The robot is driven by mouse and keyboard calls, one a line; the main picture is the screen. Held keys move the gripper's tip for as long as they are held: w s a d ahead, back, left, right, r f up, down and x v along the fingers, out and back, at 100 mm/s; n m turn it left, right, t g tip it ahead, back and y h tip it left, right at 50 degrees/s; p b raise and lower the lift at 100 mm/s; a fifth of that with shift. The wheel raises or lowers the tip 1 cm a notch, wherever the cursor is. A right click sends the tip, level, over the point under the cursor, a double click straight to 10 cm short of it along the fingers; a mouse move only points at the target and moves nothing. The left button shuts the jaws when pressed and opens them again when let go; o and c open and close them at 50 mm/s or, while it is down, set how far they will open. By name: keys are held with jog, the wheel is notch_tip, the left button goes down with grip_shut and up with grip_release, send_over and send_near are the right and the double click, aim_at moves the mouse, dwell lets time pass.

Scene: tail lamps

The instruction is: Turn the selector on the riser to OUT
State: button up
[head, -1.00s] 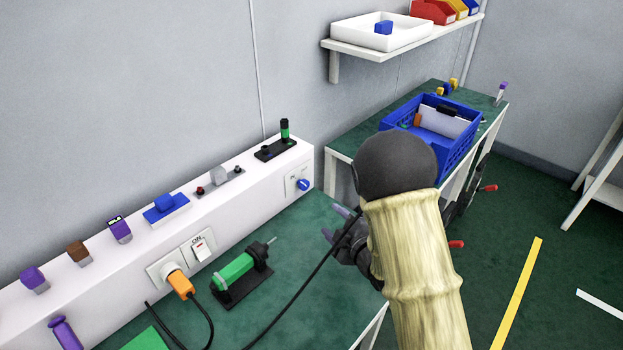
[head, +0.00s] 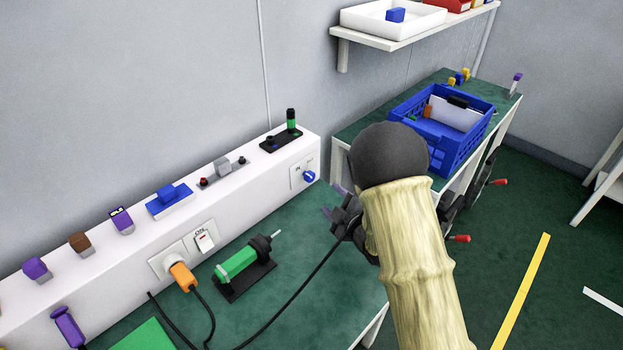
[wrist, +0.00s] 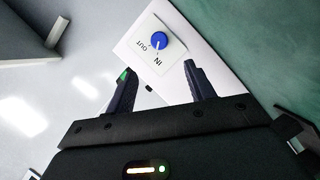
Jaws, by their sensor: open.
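The selector is a round blue knob (wrist: 159,40) on a white plate (wrist: 177,57) with the words IN and OUT, seen in the wrist view. In the head view the knob (head: 309,176) sits on the front face of the white riser (head: 262,190), near its right end. In the wrist view the knob's pointer looks turned to the lower left, between the two words; its exact setting is hard to tell. My gripper (wrist: 158,80) is open and empty, its fingers pointing toward the knob and apart from it. In the head view my gripper (head: 338,205) is partly hidden by my arm.
On the riser's top stand several small blocks and a black base with a green post (head: 291,121). A green tool on a stand (head: 240,262) and cables lie on the bench left of my arm. A blue crate (head: 462,152) stands on the table behind.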

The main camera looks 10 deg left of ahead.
aim_at(312, 177)
jog(key=x, duration=1.3)
jog(key=shift+w+a+f+p, duration=0.1)
jog(key=shift+w+a+p, duration=0.05)
jog(key=shift+a+p, duration=0.2)
jog(key=c, duration=1)
jog(key=shift+d+m, duration=0.1)
jog(key=shift+m, duration=0.2)
jog(key=m+g+p, duration=0.2)
jog(key=m+p, duration=0.1)
jog(key=shift+w+d+r+m+g+y, duration=0.2)
jog(key=shift+r+m+g+y, duration=0.1)
jog(key=shift+g, duration=0.1)
jog(key=m+g+p, duration=0.2)
jog(key=m+p, duration=0.1)
jog(key=shift+w+y, duration=0.1)
jog(key=shift+y, duration=0.2)
jog(key=shift+f+m+g+y+p, duration=0.1)
jog(key=shift+m+g+y+p, duration=0.25)
jog(key=shift+m+p, duration=0.35)
jog(key=shift+f, duration=0.1)
